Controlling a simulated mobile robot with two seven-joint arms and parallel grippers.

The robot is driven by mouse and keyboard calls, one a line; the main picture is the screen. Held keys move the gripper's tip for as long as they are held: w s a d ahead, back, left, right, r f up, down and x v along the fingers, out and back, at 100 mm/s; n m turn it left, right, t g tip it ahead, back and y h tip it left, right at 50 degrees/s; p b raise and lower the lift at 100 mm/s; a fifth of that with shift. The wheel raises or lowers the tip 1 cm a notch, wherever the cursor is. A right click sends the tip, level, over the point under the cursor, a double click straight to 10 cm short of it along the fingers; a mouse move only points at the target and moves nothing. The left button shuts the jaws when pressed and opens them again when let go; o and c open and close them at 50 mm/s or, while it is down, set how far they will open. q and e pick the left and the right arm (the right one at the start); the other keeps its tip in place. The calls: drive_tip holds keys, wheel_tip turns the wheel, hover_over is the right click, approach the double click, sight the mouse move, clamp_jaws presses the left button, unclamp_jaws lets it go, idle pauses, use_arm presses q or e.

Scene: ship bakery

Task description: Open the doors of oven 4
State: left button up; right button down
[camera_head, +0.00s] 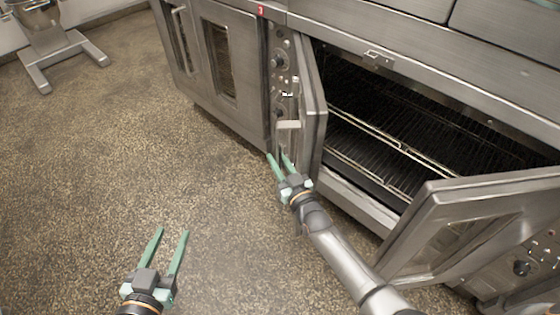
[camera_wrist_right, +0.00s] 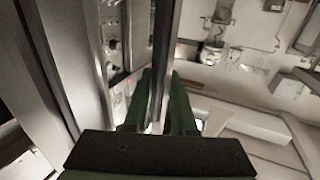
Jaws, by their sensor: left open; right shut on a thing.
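The open oven (camera_head: 350,190) on the right has a dark interior with wire racks; no number 4 is readable on it. Its left door (camera_head: 312,110) stands swung out beside the control panel. Its right door (camera_head: 480,215) is also swung out, towards the lower right. In the right wrist view, the fingers (camera_wrist_right: 160,95) close around a vertical metal bar (camera_wrist_right: 164,50). My left gripper (camera_head: 170,235) is open and empty above the floor.
A neighbouring oven (camera_head: 225,60) on the left has its doors shut. A red label with a 3 (camera_head: 261,10) is above the control panel (camera_head: 283,65). A metal stand (camera_head: 55,45) is at the upper left. The floor (camera_head: 110,150) between is clear.

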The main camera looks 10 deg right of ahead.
use_arm(q)
drive_tip(key=shift+w+a, duration=0.1)
drive_tip(key=shift+a, duration=0.05)
use_arm(e)
drive_tip(key=shift+a, duration=0.25)
drive_tip(key=c, duration=0.9)
unclamp_jaws()
drive_tip(key=shift+d, duration=0.1)
drive_tip(key=shift+s, duration=0.2)
drive_tip(key=p+v, duration=0.2)
drive_tip(key=v, duration=0.4)
drive_tip(key=shift+s+d, duration=0.1)
drive_tip(key=shift+s, duration=0.2)
use_arm(q)
drive_tip(key=s+f+n+g+y+p, duration=0.1)
drive_tip(key=s+f+g, duration=0.5)
drive_tip(key=f, duration=0.5)
drive_tip(key=shift+s+d, duration=0.2)
drive_tip(key=shift+s, duration=0.35)
use_arm(e)
drive_tip(key=v, duration=0.5)
drive_tip(key=shift+s, duration=0.25)
